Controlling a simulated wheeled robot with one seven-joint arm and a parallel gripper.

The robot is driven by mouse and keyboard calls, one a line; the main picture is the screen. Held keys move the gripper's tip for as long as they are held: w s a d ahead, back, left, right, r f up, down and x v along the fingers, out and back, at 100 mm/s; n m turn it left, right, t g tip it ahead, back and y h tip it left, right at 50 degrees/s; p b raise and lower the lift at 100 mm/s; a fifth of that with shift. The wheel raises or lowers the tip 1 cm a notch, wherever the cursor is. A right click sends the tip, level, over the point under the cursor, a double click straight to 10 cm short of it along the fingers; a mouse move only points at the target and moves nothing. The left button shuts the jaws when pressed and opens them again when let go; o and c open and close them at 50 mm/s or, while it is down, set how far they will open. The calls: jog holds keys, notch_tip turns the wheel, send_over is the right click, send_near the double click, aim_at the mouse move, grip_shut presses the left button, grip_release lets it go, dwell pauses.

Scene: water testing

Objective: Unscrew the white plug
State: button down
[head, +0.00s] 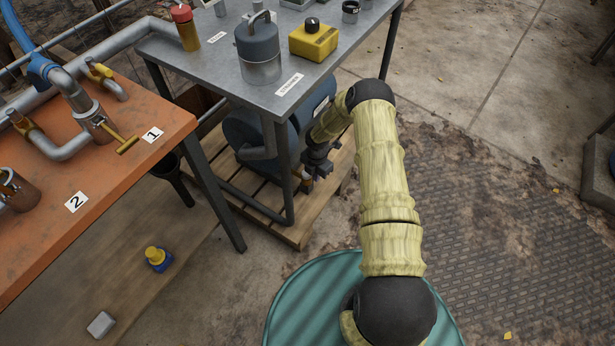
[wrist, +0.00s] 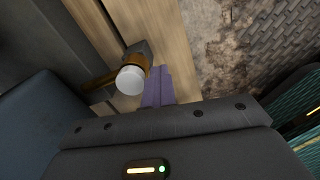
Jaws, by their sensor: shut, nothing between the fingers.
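The white plug (wrist: 130,80) shows in the wrist view as a round white cap on the end of a brass fitting (wrist: 134,65). My gripper (wrist: 161,72) is shut and empty. Its purple fingers are right beside the plug, on its right in the wrist view, and I cannot tell whether they touch it. In the head view my gripper (head: 306,183) is low beside the blue tank (head: 245,130), under the grey table. The plug itself cannot be made out there.
The grey metal table (head: 215,70) stands above the tank, with a leg (head: 283,170) close to my gripper. A wooden pallet (head: 325,200) lies under the tank. An orange bench (head: 110,195) with pipes is at left. Open ground lies at right.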

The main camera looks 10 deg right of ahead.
jog(key=n, duration=0.3)
jog(key=shift+w+d+b, duration=0.3)
jog(key=shift+w+d, duration=0.1)
jog(key=c, duration=2.1)
grip_release()
jog(key=shift+r, duration=0.15)
notch_tip(320, 180, up, 3)
jog(key=shift+f+p, duration=0.15)
jog(key=shift+p, duration=0.95)
jog(key=shift+o, duration=0.5)
jog(key=o, duration=0.5)
